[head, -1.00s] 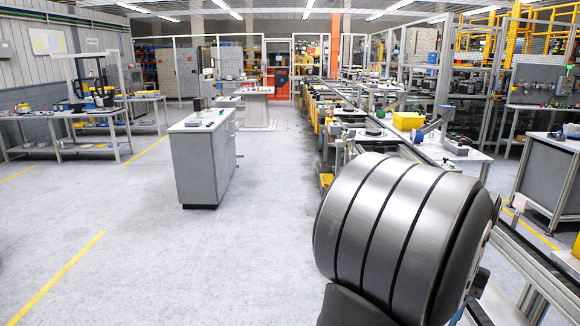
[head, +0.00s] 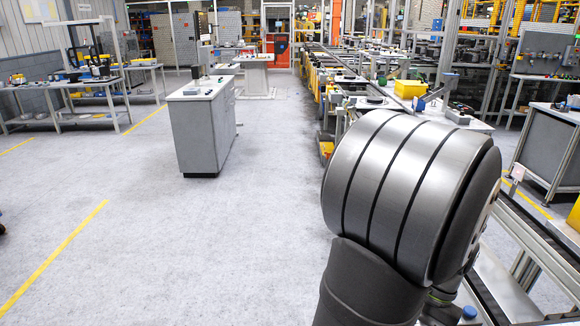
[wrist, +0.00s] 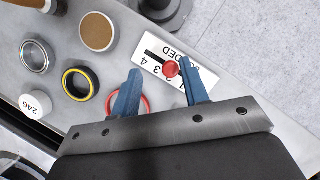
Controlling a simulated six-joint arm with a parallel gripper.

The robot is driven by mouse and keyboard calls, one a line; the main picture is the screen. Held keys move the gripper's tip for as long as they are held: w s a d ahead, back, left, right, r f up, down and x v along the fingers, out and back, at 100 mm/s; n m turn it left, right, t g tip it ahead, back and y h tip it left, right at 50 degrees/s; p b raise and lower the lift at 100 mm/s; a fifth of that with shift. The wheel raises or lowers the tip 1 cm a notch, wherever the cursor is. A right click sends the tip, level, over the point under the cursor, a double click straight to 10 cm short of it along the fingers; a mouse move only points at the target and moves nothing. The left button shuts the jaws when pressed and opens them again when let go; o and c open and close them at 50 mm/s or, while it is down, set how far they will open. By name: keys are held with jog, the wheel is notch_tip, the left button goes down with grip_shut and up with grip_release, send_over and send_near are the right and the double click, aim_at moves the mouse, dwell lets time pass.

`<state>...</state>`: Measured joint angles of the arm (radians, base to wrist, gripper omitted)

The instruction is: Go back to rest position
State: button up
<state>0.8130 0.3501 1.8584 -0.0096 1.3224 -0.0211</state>
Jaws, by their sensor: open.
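My gripper (wrist: 160,67) shows in the wrist view with its two blue fingers apart. It is over a grey work surface (wrist: 85,8) seen from above. A white plate with numbers (wrist: 149,53) and a red knob (wrist: 171,69) lie beyond and between the fingertips. I cannot tell whether a finger touches them. A red ring (wrist: 146,103) is partly hidden behind the left finger. No object is visibly gripped. In the head view my arm fills the lower right and the gripper is hidden.
Near the gripper are a brown disc (wrist: 97,31), a metal ring (wrist: 36,56), a black and yellow ring (wrist: 78,83) and a white numbered cap (wrist: 35,104). A dark round base (wrist: 160,14) stands at the top. A grey cabinet (head: 200,135) stands on open floor.

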jog(key=v, duration=1.6)
jog(key=s+a+r+m+t+h, duration=0.1)
jog(key=s+a+r+m, duration=0.1)
jog(key=r, duration=0.5)
jog(key=s+a+r+m+t+h, duration=0.2)
jog(key=s+a+r+m, duration=0.1)
jog(key=r+m, duration=0.4)
jog(key=shift+s+a+r, duration=0.2)
jog(key=shift+s+a, duration=0.05)
jog(key=shift+s, duration=0.3)
jog(key=shift+c, duration=0.2)
